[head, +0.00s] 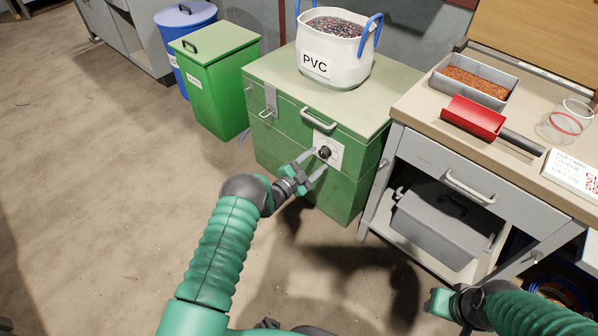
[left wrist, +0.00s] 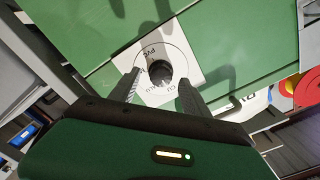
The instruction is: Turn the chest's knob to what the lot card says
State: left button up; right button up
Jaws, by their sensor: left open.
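The green chest (head: 290,125) has a white dial plate (head: 334,143) on its front, with a dark round knob (head: 325,152) in the middle. In the left wrist view the knob (left wrist: 160,72) sits on the plate among printed words such as PVC and CU; its setting is not clear. My left gripper (head: 312,165) is open, with one finger on each side of the knob; whether they touch it I cannot tell. The lot card (head: 572,172) lies on the bench at right, cut off by the picture edge; red letters starting with C show. My right gripper (head: 438,303) is low at right.
A white PVC bag (head: 333,62) stands on the chest lid. A latch (head: 270,100) and handle (head: 318,119) are near the knob. The grey bench (head: 408,105) at right carries a granule tray (head: 474,82) and red scoop (head: 474,118). Floor at left is clear.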

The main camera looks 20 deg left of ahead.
pick_arm(q)
jog(key=p+v, duration=0.5)
jog(key=v, duration=0.9)
jog(key=shift+s+a, duration=0.15)
jog(key=shift+s, duration=0.05)
jog(key=shift+w+r, duration=0.1)
